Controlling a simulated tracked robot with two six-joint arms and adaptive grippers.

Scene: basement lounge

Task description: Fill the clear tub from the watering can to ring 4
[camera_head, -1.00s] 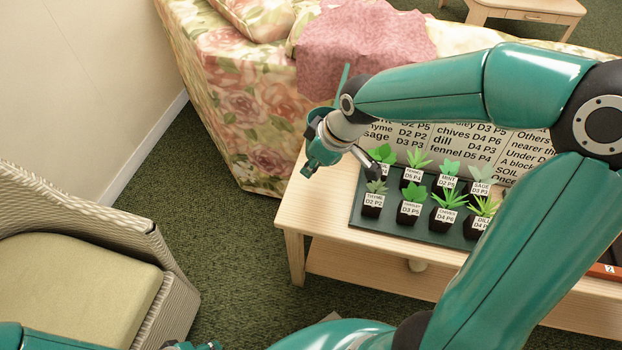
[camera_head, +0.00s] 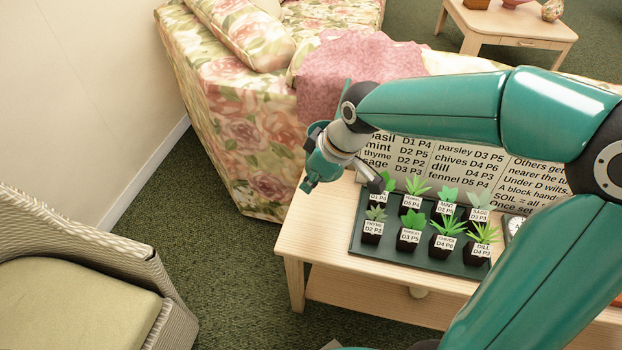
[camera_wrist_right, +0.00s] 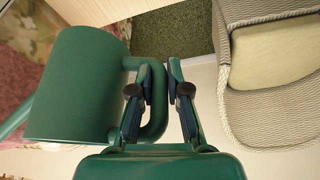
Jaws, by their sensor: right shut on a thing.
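The watering can (camera_wrist_right: 75,85) is dark green and fills the left of the right wrist view, with its loop handle toward my fingers. My right gripper (camera_wrist_right: 162,80) is shut on the handle. In the head view, my right gripper (camera_head: 322,165) is over the table's left end, beside the plants. My wrist hides most of the can there; a thin green piece, apparently its spout (camera_head: 346,92), sticks up behind. The clear tub cannot be made out. My left gripper is not in view.
The wooden table (camera_head: 315,240) holds a dark tray (camera_head: 362,248) of several labelled potted herbs and a text board (camera_head: 440,160). A floral couch (camera_head: 240,140) stands behind, a wicker armchair (camera_head: 80,300) at the left. Green carpet between them is clear.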

